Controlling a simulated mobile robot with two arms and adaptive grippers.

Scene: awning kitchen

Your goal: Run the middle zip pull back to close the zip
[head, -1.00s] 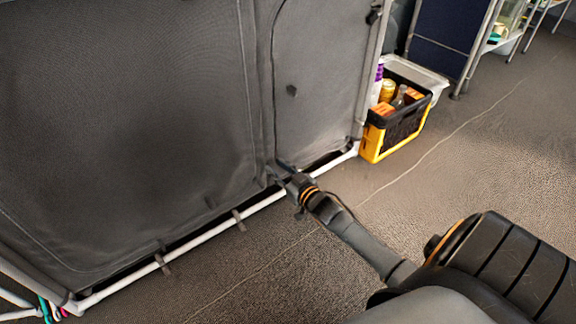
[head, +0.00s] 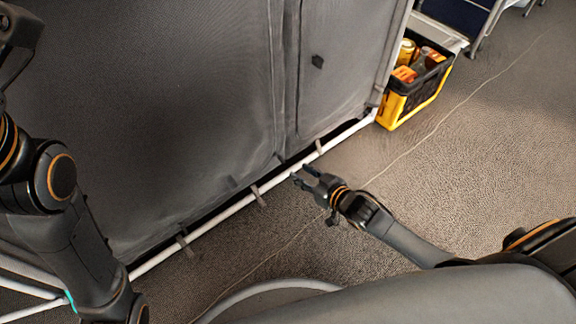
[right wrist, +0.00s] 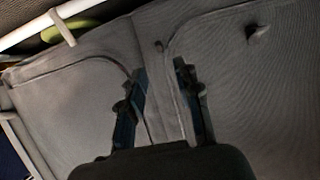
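The grey fabric front (head: 180,110) of the kitchen unit has a vertical zip line (head: 272,80) running down to its lower edge. A small dark nub (right wrist: 159,46), possibly the zip pull, shows beyond the fingertips in the right wrist view; I cannot tell for sure. My right gripper (head: 304,175) is open and empty, apart from the fabric, near the bottom of the zip. Its two fingers (right wrist: 162,75) stand apart, with seam lines visible between them. My left gripper (head: 16,32) is partly in view at the top left, and its fingers cannot be made out.
A white tube (head: 230,208) runs along the unit's base, with fabric straps around it. A yellow and black crate (head: 402,105) with bottles and cans stands at the unit's right end. The carpet in front is clear.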

